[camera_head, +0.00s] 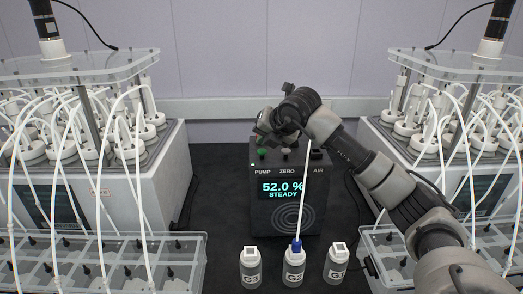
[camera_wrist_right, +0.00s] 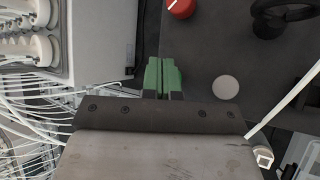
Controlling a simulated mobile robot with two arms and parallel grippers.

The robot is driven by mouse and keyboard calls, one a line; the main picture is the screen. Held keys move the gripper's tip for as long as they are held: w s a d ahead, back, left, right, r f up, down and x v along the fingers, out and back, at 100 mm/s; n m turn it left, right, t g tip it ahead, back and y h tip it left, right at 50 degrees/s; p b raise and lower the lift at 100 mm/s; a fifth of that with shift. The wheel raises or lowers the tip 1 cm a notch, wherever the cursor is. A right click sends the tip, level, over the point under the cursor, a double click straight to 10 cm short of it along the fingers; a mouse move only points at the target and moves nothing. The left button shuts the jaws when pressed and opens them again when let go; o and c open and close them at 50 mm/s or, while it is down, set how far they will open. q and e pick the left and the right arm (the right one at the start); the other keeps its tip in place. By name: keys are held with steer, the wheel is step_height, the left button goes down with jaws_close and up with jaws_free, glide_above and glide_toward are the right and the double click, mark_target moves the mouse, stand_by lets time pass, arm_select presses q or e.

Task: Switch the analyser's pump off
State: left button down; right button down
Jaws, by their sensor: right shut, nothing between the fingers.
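The analyser (camera_head: 316,205) is a dark box in the middle of the head view. Its screen (camera_head: 283,190) reads 52.0 % STEADY, with the labels PUMP, ZERO and AIR above. My right gripper (camera_head: 264,153) reaches over the top from the right, with its green fingertips above the PUMP label. In the wrist view its green fingers (camera_wrist_right: 162,76) are shut together with nothing between them, at the left edge of the analyser's top. The pump switch cannot be made out and may be hidden by the fingers. A pale round button (camera_wrist_right: 225,88) lies to their right. My left gripper is not in view.
A red knob (camera_wrist_right: 181,8) is at the top of the wrist view. A white tube (camera_head: 304,190) runs down to the blue-tipped middle bottle (camera_head: 293,272). Bottles stand either side of it. Reactors with many tubes flank the analyser, left (camera_head: 150,165) and right (camera_head: 385,150).

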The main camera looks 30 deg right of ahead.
mark_target(264, 150)
steer(key=shift+f+b, duration=0.3)
steer(key=shift+f, duration=0.1)
steer(key=shift+f+b, duration=0.5)
steer(key=shift+f, duration=0.1)
stand_by(0.5)
steer(key=shift+r, duration=0.1)
steer(key=shift+r+p, duration=0.65)
steer(key=shift+r, duration=0.35)
steer(key=shift+r+p, duration=2.05)
steer(key=shift+r, duration=0.95)
